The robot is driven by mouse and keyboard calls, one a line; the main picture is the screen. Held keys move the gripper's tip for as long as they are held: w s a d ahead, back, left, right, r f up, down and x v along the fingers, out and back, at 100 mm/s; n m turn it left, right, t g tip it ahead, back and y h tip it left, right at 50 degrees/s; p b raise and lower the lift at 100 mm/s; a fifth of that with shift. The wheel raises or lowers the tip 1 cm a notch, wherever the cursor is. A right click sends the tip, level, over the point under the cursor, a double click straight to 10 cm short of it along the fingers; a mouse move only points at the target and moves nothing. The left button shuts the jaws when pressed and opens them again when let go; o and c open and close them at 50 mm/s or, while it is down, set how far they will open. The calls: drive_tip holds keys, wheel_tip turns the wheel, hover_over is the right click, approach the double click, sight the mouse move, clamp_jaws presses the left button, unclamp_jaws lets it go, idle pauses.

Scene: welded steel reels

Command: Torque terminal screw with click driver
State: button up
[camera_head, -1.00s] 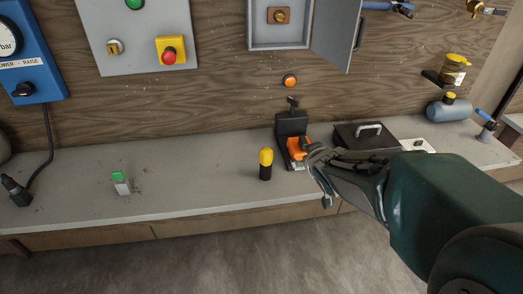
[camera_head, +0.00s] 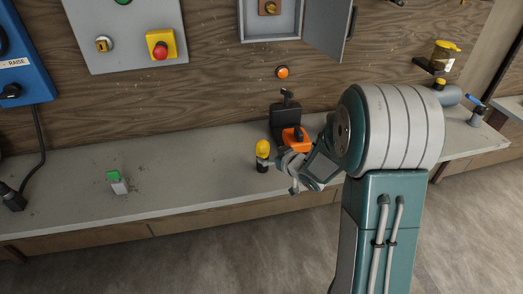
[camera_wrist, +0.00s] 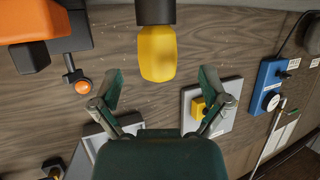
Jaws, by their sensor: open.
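The click driver (camera_head: 263,150), as I take it, stands upright on the bench with a yellow top and a black lower part. In the wrist view, which is upside down, its yellow top (camera_wrist: 157,52) lies between the lines of my two spread fingers. My gripper (camera_head: 283,170) is open and empty just to the right of the driver; it also shows in the wrist view (camera_wrist: 160,76). I see no contact. A brown block with a brass screw (camera_head: 268,7) sits in the open grey wall cabinet, cut by the top edge; it may be the terminal.
An orange and black device (camera_head: 294,137) stands close behind my gripper. The cabinet door (camera_head: 327,28) hangs open. A small green and white block (camera_head: 117,183) lies left; the bench between it and the driver is clear.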

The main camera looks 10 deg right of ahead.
sight(266, 151)
drive_tip(key=x, duration=0.5)
drive_tip(key=shift+w+d+r, duration=0.1)
drive_tip(key=shift+w+r, duration=0.05)
drive_tip(key=shift+r, duration=0.1)
drive_tip(key=c, duration=1.3)
